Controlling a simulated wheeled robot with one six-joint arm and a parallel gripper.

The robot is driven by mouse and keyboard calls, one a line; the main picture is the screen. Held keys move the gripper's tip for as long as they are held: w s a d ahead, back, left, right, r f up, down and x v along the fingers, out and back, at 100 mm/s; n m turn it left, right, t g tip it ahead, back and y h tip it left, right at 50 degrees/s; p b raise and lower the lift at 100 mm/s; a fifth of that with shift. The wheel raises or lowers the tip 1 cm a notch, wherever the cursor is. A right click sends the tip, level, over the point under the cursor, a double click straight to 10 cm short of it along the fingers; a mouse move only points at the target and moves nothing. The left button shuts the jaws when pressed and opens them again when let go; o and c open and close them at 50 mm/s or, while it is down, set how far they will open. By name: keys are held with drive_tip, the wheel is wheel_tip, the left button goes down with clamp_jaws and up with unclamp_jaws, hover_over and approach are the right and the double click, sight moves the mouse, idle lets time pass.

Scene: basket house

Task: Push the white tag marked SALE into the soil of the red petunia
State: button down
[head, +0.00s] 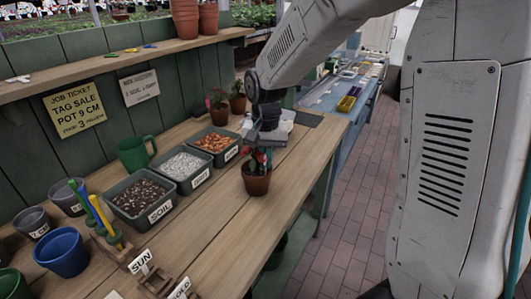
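A terracotta pot (257,184) with a plant bearing red flowers (250,158) stands on the wooden bench, right of the bins. My gripper (266,150) points down directly over this plant, and its fingertips are among or just in front of the leaves and flowers. A small pale patch shows between flowers and fingers; I cannot tell whether it is a tag or a fingertip. Whether the fingers are open or shut is too small to see. No tag reading SALE is legible. A white tag marked SUN (140,262) stands in a wooden holder at the front left.
Bins of soil (140,221), white grains and orange chips line the bench. A green mug (136,153), a blue pot (62,252) and a tool holder (110,238) stand left. Two more potted plants (217,116) stand behind. Bare bench lies in front of the pot.

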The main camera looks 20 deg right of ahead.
drive_tip(key=shift+f, duration=0.6)
drive_tip(key=shift+s+f, duration=0.2)
drive_tip(key=shift+f, duration=0.25)
drive_tip(key=shift+s+f, duration=0.1)
drive_tip(key=c, duration=1.6)
unclamp_jaws()
drive_tip(key=shift+o, duration=0.2)
drive_tip(key=shift+w, duration=0.2)
